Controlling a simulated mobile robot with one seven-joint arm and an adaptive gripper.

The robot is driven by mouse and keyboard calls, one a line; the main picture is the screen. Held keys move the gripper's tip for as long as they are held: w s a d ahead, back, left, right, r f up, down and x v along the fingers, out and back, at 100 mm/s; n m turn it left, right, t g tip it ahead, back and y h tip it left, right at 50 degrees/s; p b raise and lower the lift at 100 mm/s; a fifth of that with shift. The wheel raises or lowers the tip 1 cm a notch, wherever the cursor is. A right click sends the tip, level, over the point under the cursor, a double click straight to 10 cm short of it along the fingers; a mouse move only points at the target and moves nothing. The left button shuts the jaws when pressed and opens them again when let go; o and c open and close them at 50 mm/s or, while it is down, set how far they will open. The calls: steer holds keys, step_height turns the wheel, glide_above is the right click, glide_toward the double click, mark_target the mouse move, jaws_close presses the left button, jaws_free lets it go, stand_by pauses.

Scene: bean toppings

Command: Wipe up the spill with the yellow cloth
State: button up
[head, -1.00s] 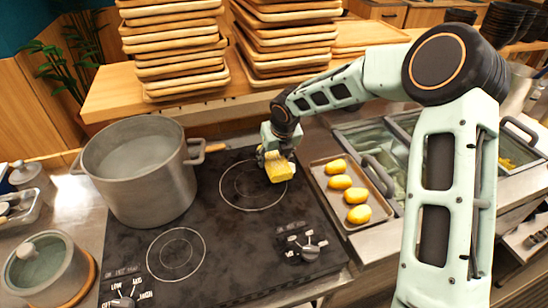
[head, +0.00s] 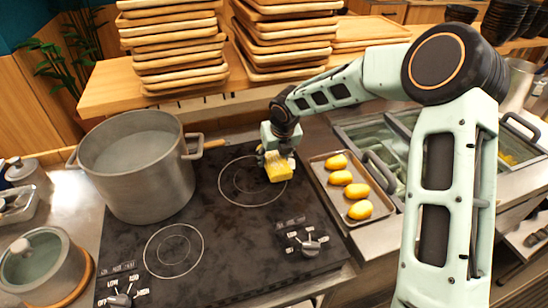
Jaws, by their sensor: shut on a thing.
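My gripper (head: 277,157) is shut on the yellow cloth (head: 279,173). The cloth is a small folded yellow block under the fingers. It sits at or just above the rear right burner ring of the black stovetop (head: 225,225); I cannot tell whether it touches the surface. The stovetop has dull, smudged patches around the rings, but I cannot make out a distinct spill.
A large steel pot (head: 138,170) stands on the left of the stovetop. A metal tray (head: 335,197) with several yellow oval items lies right of the cloth. Stacked wooden trays (head: 175,45) stand on the shelf behind. A lidded pot (head: 42,262) is at the front left.

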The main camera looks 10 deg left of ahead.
steer(key=shift+f, duration=0.5)
stand_by(0.4)
steer(key=shift+w+d+r+p, duration=0.1)
steer(key=shift+w+d+p, duration=0.15)
steer(key=shift+d, duration=0.2)
steer(key=shift+w+d+r+p, duration=0.1)
steer(key=shift+w+d+p, duration=0.05)
steer(key=shift+d+p, duration=0.2)
steer(key=shift+w+d+f+p, duration=0.1)
steer(key=shift+w+d+p, duration=0.2)
steer(key=shift+d, duration=0.2)
steer(key=shift+w+d+f+p, duration=0.1)
steer(key=shift+w+d+p, duration=0.1)
steer(key=shift+d+p, duration=0.25)
steer(key=shift+s+a, duration=0.1)
steer(key=shift+s+a+b, duration=0.2)
steer(key=shift+s+a, duration=0.25)
steer(key=shift+a, duration=0.4)
steer(key=shift+s+a+b, duration=0.2)
steer(key=shift+s+a, duration=0.25)
steer(key=shift+a, duration=0.35)
steer(key=shift+f, duration=0.1)
